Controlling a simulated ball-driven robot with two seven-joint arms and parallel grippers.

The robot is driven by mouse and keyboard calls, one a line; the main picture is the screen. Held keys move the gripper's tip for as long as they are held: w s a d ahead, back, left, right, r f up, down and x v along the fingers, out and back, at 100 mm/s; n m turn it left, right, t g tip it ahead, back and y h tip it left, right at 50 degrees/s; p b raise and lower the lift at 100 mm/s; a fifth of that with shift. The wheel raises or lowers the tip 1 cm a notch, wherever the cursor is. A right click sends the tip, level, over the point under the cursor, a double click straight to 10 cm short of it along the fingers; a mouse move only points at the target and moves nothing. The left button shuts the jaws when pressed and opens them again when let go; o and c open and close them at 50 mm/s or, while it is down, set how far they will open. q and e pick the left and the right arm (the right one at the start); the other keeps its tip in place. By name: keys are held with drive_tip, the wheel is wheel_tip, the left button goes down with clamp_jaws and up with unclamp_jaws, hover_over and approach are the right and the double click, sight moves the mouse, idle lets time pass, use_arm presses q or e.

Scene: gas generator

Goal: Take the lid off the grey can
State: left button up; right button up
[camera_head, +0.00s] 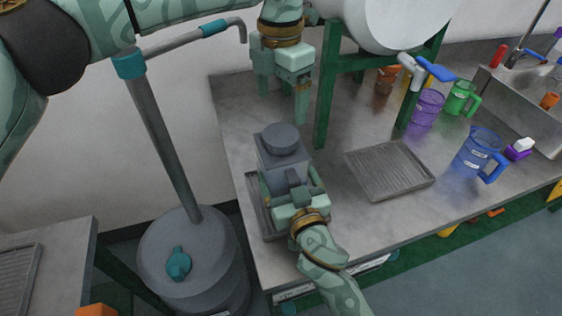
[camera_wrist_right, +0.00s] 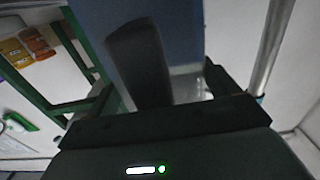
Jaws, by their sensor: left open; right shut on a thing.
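The grey can (camera_head: 274,160) stands on a grey tray (camera_head: 252,190) at the left end of the steel table, with its round dark grey lid (camera_head: 281,138) on top. My right gripper (camera_head: 292,187) is at the can's near side, shut on its handle. In the right wrist view the dark handle (camera_wrist_right: 140,60) rises between the jaws in front of the blue-grey can body (camera_wrist_right: 188,25). My left gripper (camera_head: 283,103) is open and empty, pointing down above and slightly behind the lid, apart from it. The right fingertips are partly hidden.
A ribbed tray (camera_head: 390,170) lies to the right of the can. A green frame (camera_head: 327,100) carries a white tank (camera_head: 395,20) close to my left gripper. Purple (camera_head: 427,107), green (camera_head: 461,98) and blue (camera_head: 477,150) jugs stand further right. A grey barrel (camera_head: 195,262) with a pump is left.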

sight(281, 134)
use_arm(q)
drive_tip(key=m, duration=0.4)
drive_tip(key=shift+m, duration=0.4)
drive_tip(key=m, duration=0.5)
drive_tip(key=shift+m, duration=0.4)
drive_tip(key=m, duration=0.5)
drive_tip(key=shift+m, duration=0.4)
drive_tip(key=m, duration=0.5)
drive_tip(key=shift+f+m, duration=0.1)
drive_tip(key=shift+m, duration=0.2)
drive_tip(key=shift+f, duration=0.3)
wheel_tip(281, 134, down, 7)
drive_tip(key=shift+f, duration=0.1)
